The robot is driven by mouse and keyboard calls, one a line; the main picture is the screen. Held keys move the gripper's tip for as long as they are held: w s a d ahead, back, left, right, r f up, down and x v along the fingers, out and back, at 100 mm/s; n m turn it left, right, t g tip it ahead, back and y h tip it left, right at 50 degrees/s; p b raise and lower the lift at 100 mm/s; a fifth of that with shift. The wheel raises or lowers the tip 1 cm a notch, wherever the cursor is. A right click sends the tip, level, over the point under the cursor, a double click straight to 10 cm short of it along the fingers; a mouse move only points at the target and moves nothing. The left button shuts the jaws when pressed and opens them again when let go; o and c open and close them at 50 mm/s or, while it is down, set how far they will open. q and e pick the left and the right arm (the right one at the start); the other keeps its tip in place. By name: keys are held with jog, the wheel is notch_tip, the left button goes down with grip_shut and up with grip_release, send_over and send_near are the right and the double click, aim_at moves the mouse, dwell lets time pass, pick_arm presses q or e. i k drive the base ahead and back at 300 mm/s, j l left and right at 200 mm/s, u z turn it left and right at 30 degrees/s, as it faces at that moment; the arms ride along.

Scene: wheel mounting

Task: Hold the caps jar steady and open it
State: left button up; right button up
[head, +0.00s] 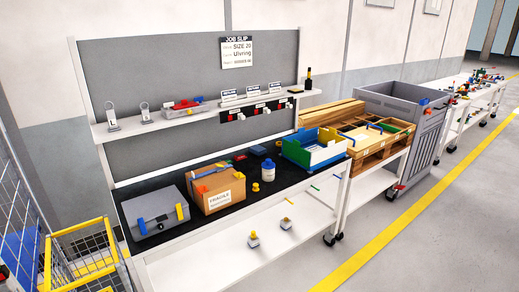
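A small white jar (268,173) with a darker top stands upright on the black mat of the workbench, right of the cardboard box. It looks like the caps jar, and its top appears to be on. Its label is too small to read. Neither of my grippers shows in the head view, and nothing is seen touching the jar.
A cardboard box (212,203) marked FRAGILE and a grey case (153,228) stand left of the jar. A small yellow piece (256,187) sits close to its left. The aisle floor (420,240) is clear.

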aim_at(268, 175)
jog(key=i+z, duration=0.15)
jog(key=i, duration=0.45)
jog(key=i+j+z, duration=0.1)
jog(key=i, duration=0.45)
jog(key=i+j+z, duration=0.15)
jog(key=i, duration=0.4)
jog(key=j, duration=0.1)
